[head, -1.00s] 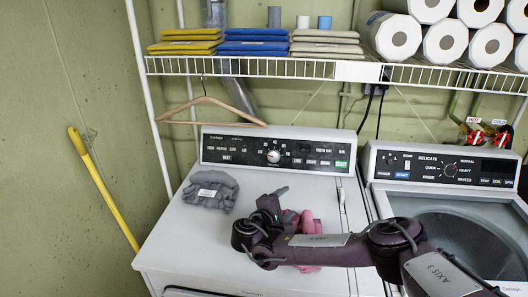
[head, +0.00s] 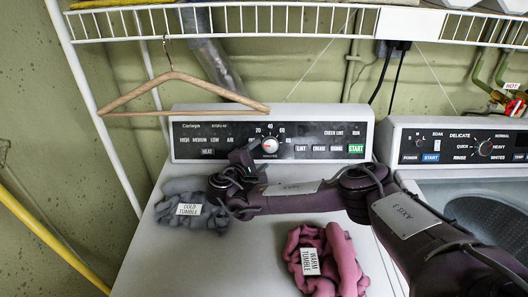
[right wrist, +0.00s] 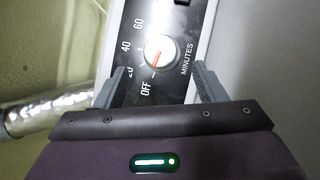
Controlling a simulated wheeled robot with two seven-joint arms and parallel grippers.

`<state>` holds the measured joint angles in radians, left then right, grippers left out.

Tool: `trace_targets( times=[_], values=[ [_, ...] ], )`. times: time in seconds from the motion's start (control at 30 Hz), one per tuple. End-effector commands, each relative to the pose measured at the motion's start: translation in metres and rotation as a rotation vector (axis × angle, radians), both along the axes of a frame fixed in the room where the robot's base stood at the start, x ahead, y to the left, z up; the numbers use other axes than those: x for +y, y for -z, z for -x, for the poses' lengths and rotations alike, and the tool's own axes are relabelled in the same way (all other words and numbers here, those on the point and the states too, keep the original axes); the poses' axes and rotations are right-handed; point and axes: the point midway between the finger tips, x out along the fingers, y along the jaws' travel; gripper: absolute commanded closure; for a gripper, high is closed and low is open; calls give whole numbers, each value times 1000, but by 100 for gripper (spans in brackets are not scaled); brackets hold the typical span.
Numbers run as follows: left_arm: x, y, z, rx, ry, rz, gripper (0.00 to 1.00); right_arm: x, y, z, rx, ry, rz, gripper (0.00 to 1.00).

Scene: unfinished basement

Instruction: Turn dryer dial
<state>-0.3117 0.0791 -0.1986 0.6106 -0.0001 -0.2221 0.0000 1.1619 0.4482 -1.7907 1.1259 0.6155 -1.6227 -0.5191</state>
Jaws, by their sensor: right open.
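The dryer dial (head: 270,146) is a white round knob with a red mark, on the dryer's black control panel (head: 330,133). In the right wrist view the dial (right wrist: 155,53) shows OFF, 20, 40 and 60 around it, with MINUTES at the side; I cannot tell exactly which setting the mark points to. My right gripper (right wrist: 158,72) is open, its two grey fingers spread either side of the dial and short of it, with nothing between them. In the head view the right gripper (head: 248,158) is just below left of the dial. My left gripper is out of view.
A grey cloth bundle labelled COLD TUMBLE (head: 188,212) and a pink one labelled WARM TUMBLE (head: 328,262) lie on the dryer top (head: 150,270). A wooden hanger (head: 185,90) hangs from the wire shelf (head: 250,22) above the panel. A washer (head: 450,150) stands at the right.

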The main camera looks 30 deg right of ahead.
Motion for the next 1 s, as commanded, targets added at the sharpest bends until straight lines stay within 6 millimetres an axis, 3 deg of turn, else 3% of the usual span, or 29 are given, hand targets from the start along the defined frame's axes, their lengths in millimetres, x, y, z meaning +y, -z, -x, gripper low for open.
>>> trace_targets(
  times=[0.03, 0.3, 0.5, 0.77, 1.0],
  values=[
    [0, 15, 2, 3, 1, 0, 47, -7, 9, -4, -3, 3, 0, 36],
    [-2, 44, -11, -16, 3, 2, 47, -35, 13, -24, -2, 2, 0, 36],
    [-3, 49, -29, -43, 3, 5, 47, -44, 11, -31, -1, 1, 0, 36],
    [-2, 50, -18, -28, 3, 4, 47, -45, 9, -32, -1, 0, -1, 36],
    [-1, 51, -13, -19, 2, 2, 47, -45, 9, -32, -1, 0, -1, 64]
  ],
)
